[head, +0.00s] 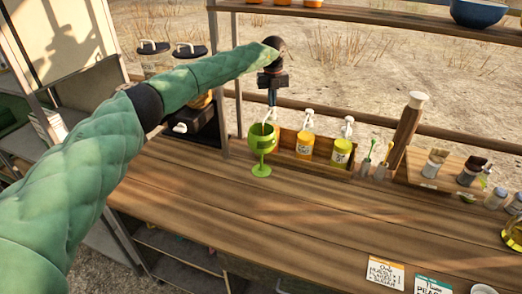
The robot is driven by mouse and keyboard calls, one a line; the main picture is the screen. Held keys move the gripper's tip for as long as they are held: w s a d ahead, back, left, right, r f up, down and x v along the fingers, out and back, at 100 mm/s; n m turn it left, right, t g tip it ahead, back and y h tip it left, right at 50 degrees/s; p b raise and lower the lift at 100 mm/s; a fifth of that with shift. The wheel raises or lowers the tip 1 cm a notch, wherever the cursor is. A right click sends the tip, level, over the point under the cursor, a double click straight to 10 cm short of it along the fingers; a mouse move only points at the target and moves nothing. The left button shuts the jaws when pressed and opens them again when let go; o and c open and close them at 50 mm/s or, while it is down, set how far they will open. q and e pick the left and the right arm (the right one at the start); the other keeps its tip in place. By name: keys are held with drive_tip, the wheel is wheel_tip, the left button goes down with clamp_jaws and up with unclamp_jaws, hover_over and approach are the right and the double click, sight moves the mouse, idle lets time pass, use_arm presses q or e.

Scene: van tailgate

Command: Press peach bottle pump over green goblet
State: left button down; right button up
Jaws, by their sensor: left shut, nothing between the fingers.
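The green goblet (262,142) stands upright on the counter, in front of the wooden bottle rack (287,137). Pump bottles stand in the rack: an orange one (305,143) and a yellow one (341,152), both with white pump heads. A pale pump spout (268,115) shows just above the goblet; its bottle is mostly hidden behind the goblet. I cannot read which bottle is peach. My left gripper (272,98) is shut and empty, pointing down directly above that spout and the goblet; I cannot tell whether it touches. My right gripper is not in view.
Two black-lidded dispensers (155,58) stand behind my left arm. A wooden post-like grinder (403,130) and a board with jars (437,163) are on the right. A shelf (390,17) with a blue bowl (478,12) hangs above.

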use_arm(q)
drive_tip(key=shift+f, duration=0.1)
drive_tip(key=shift+r+p, duration=0.3)
drive_tip(key=shift+r, duration=1.15)
drive_tip(key=shift+f, duration=0.45)
drive_tip(key=shift+f+b, duration=0.35)
drive_tip(key=shift+b, duration=0.1)
drive_tip(key=shift+f, duration=0.35)
drive_tip(key=shift+f+b, duration=0.4)
drive_tip(key=shift+r, duration=0.15)
drive_tip(key=shift+r+p, duration=0.3)
drive_tip(key=shift+r, duration=1.1)
